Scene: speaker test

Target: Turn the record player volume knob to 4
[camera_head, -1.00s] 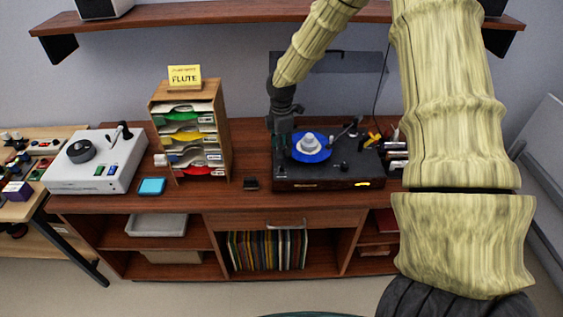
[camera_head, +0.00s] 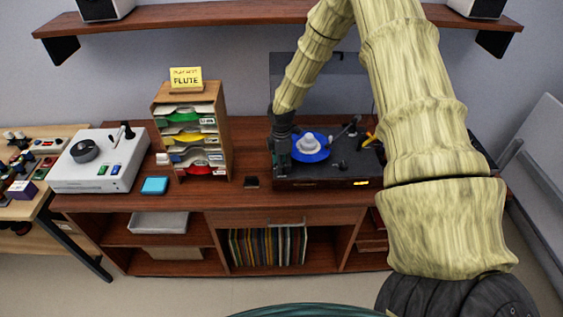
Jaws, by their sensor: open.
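The record player (camera_head: 330,172) stands on the wooden cabinet, with a blue record (camera_head: 323,153) and a pale piece on the record's centre. Small yellow marks glow at the right of its front face. My gripper (camera_head: 281,170) is open and points down at the player's left edge, beside the blue record. It looks empty, though its fingertips are small and dark here. I cannot make out the volume knob or its numbers in this view.
A paper rack (camera_head: 192,130) with a yellow "FLUTE" sign (camera_head: 186,78) stands left of the player. A white device (camera_head: 98,160) and a blue square (camera_head: 154,186) are further left. A shelf (camera_head: 250,18) with speakers hangs above.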

